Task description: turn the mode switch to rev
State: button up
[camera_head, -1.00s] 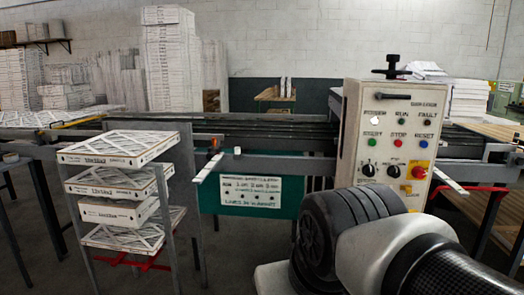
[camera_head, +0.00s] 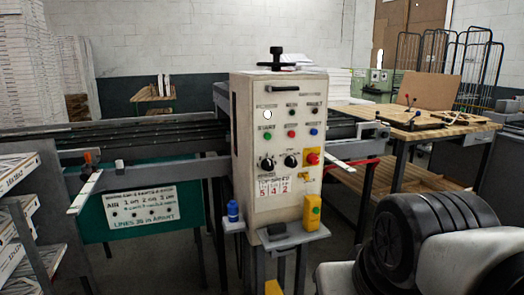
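The control panel (camera_head: 276,135) is a tall cream box standing in the middle of the view. On its lower face are two black rotary knobs, a left one (camera_head: 267,164) and a right one (camera_head: 290,161). Their labels are too small to read, so I cannot tell which is the mode switch or where it points. Beside them is a red knob on a yellow plate (camera_head: 313,157). My gripper is not in view; only a black and white part of my arm shows at the lower right, apart from the panel.
A small shelf (camera_head: 291,236) below the panel holds a yellow box (camera_head: 312,212); a blue can (camera_head: 233,211) stands left of it. A conveyor (camera_head: 130,130) runs behind on the left. A wooden workbench (camera_head: 425,128) stands at the right. Open floor shows between panel and bench.

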aim_at(290, 162)
jog(key=i+z, duration=0.3)
jog(key=i, duration=0.15)
jog(key=i+j+z, duration=0.3)
jog(key=i, duration=0.15)
jog(key=l, duration=0.05)
